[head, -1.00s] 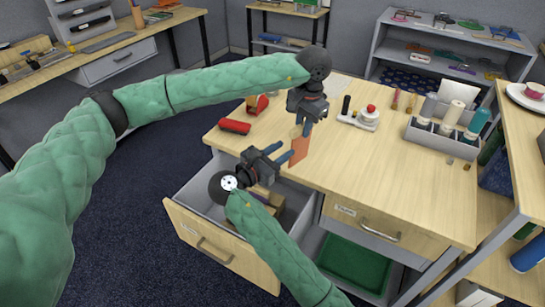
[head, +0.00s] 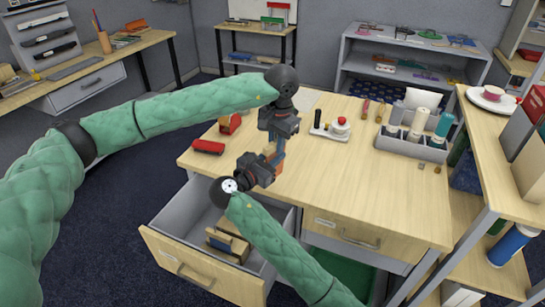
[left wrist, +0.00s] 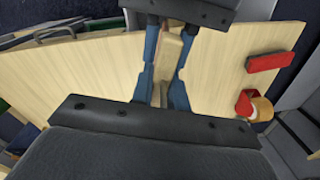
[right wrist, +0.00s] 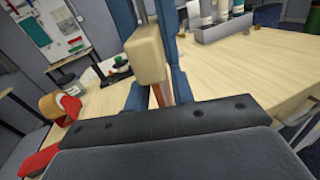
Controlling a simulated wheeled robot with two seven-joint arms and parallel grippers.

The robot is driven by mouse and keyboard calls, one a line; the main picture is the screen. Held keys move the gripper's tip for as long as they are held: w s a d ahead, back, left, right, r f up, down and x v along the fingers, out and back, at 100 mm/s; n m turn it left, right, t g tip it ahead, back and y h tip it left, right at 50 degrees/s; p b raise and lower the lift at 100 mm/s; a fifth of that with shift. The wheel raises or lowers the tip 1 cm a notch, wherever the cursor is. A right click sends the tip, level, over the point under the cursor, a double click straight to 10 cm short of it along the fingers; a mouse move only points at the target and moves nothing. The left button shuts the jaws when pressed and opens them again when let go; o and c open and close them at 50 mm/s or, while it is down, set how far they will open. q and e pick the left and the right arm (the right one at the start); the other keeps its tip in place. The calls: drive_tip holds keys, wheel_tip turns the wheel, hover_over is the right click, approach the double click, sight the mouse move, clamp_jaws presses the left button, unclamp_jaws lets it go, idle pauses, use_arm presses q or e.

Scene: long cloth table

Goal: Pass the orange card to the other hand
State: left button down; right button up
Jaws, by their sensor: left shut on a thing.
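The orange card (head: 280,167) hangs upright above the table's near-left edge, mostly hidden by fingers in the head view. A thick beige piece (right wrist: 146,52) sits at its top, and a thin orange strip of the card (right wrist: 161,94) shows below it in the right wrist view. My left gripper (head: 274,148) points down and is shut on this beige upper part, seen between its blue fingers in the left wrist view (left wrist: 171,50). My right gripper (head: 276,164) comes from below with its fingers on either side of the card, apart; contact is not visible.
An open drawer (head: 205,268) with a few items lies below my right gripper. A red stapler-like thing (head: 208,146) and a tape dispenser (head: 230,123) lie left on the table. A grey caddy (head: 411,146) with bottles stands right.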

clamp_jaws()
use_arm(q)
drive_tip(key=c, duration=1.3)
unclamp_jaws()
drive_tip(key=shift+r, duration=0.1)
